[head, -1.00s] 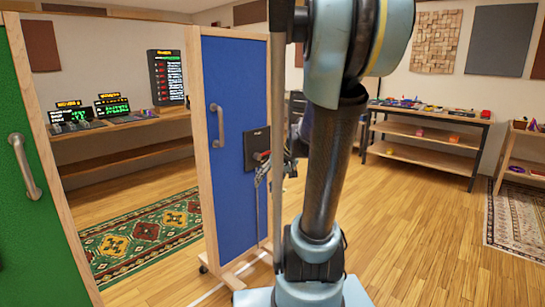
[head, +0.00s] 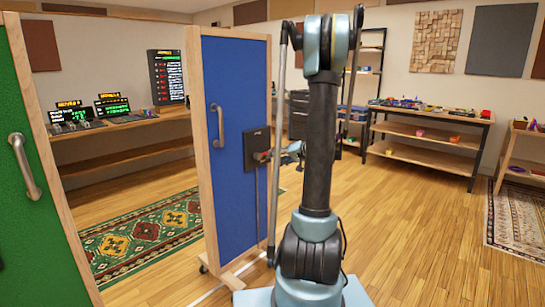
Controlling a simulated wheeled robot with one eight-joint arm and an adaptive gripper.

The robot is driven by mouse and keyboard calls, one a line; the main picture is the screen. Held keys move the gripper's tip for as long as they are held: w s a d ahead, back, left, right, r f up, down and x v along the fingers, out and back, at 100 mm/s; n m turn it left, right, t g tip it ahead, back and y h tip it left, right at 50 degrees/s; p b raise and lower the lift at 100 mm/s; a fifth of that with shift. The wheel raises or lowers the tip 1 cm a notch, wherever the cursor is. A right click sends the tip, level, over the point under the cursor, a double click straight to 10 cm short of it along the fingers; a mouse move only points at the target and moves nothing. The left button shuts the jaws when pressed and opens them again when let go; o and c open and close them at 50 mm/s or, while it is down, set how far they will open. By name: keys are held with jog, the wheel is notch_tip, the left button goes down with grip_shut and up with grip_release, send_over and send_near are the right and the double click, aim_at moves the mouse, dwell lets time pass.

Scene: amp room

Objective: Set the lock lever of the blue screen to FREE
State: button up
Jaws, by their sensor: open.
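The blue screen (head: 232,100) stands upright in a pale wood frame left of my arm. A dark lock plate (head: 251,139) is on its right side, with a small lever with a reddish end (head: 262,156) at the plate's lower right edge. The lever's exact setting is too small to read. My gripper (head: 284,154) shows small just right of the lever, partly hidden behind my arm. It is open, with nothing seen in it. Whether it touches the lever cannot be told.
A green screen (head: 35,130) with a handle stands at the left edge. The blue screen has a metal handle (head: 218,125) and a wheeled foot. A desk with lit panels (head: 125,118) is behind. A bench (head: 430,125) stands back right. Wood floor at right is clear.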

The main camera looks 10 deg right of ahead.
jog(key=w+d+f+m+t+y, duration=0.1)
jog(key=w+d+f+t, duration=0.45)
jog(key=w+d, duration=0.55)
jog(key=shift+g, duration=0.25)
jog(key=x, duration=1.4)
jog(key=shift+a+f, duration=0.15)
jog(key=shift+a, duration=0.15)
grip_shut()
